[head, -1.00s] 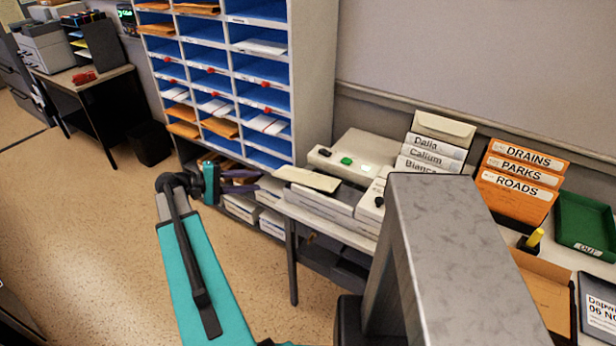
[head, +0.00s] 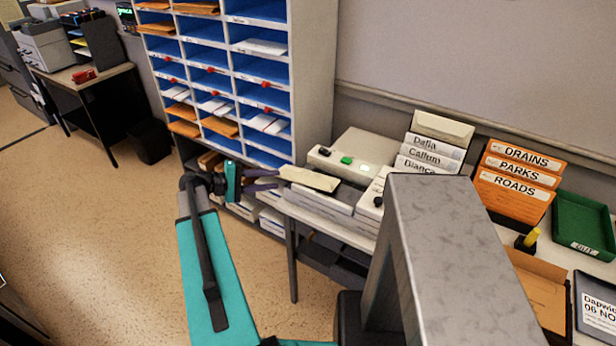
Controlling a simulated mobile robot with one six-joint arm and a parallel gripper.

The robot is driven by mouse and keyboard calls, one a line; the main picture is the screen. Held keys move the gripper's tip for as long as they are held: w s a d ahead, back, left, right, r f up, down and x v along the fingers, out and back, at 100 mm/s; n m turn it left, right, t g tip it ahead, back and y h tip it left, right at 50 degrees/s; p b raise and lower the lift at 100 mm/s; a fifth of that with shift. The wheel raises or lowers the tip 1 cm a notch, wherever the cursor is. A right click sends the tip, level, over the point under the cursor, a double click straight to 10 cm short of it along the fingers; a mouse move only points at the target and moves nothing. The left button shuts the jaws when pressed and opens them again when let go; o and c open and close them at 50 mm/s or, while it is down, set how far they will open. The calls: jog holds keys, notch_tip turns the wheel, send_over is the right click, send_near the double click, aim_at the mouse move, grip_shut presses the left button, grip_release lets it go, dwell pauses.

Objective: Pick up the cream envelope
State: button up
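A cream envelope (head: 312,179) lies on top of the grey machine at the left end of the side table, its left end towards my gripper. My gripper (head: 278,178) is at this left end, with its two dark fingers apart, one above the other in the picture. Whether the fingertips touch the envelope or reach around its edge I cannot tell. Another cream, envelope-like piece (head: 444,130) stands at the back of the rack of name-labelled white folders.
A pigeonhole unit (head: 312,90) with blue shelves stands behind my gripper. The grey machine (head: 352,150) has a green button. Orange folders (head: 518,180), a green tray (head: 583,226) and a yellow-topped item (head: 532,237) stand to the right. Open floor lies left.

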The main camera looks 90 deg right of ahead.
aim_at(286, 179)
jog(key=shift+p+x, duration=0.85)
jog(key=shift+x, duration=1.35)
jog(key=shift+d, duration=0.1)
grip_shut()
